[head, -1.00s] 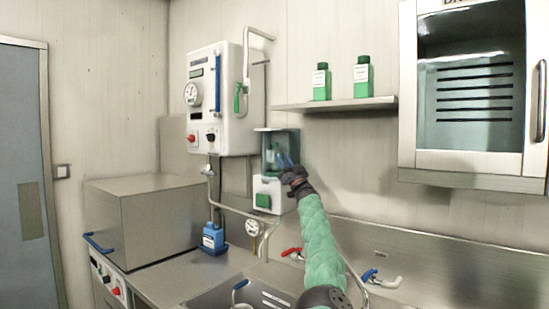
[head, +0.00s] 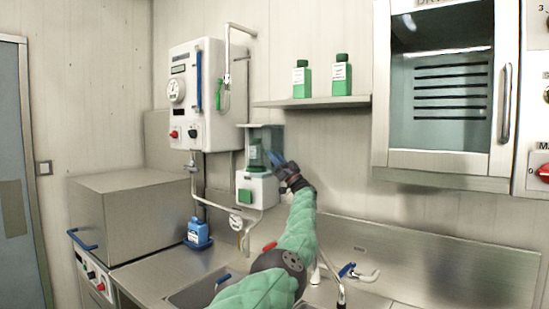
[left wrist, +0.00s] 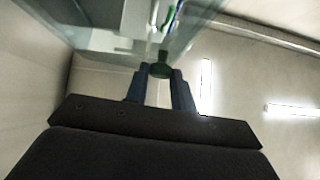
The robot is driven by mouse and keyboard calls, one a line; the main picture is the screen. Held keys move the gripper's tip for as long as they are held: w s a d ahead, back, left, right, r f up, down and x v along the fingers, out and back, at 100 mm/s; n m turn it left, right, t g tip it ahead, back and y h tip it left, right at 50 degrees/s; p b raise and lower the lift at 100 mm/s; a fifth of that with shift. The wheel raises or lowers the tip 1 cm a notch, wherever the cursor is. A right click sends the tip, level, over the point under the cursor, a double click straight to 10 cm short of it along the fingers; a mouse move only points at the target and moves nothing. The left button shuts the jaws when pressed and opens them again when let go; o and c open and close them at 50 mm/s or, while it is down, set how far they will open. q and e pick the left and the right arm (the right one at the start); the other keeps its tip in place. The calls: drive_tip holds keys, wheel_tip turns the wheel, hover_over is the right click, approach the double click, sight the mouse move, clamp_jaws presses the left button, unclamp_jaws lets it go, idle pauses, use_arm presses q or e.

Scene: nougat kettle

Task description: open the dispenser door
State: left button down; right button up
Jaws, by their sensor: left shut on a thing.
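The dispenser (head: 258,186) is a white wall unit with a green square on its front and a clear, teal-tinted case on top. A green bottle (head: 256,154) stands inside the case. My left gripper (head: 276,160) is at the right side of the case, its blue fingers shut on a small dark green knob (left wrist: 160,68). In the left wrist view the knob sits between the fingertips, at the edge of the tinted clear door (left wrist: 110,38). The door looks at least partly swung out; how far I cannot tell. My right gripper is not in view.
A shelf (head: 312,102) with two green bottles is above right of the dispenser. A white wall boiler (head: 205,95) hangs to the left and a glass-fronted cabinet (head: 440,162) to the right.

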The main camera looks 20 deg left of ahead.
use_arm(q)
drive_tip(key=shift+r, duration=0.15)
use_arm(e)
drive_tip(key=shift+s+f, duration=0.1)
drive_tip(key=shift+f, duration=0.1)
use_arm(q)
drive_tip(key=c, duration=1.3)
unclamp_jaws()
drive_tip(key=shift+o, duration=0.5)
drive_tip(key=shift+a, duration=0.1)
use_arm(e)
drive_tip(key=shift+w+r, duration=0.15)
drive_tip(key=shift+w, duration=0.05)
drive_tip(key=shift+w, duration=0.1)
use_arm(q)
drive_tip(key=b+v, duration=0.3)
drive_tip(key=v, duration=0.5)
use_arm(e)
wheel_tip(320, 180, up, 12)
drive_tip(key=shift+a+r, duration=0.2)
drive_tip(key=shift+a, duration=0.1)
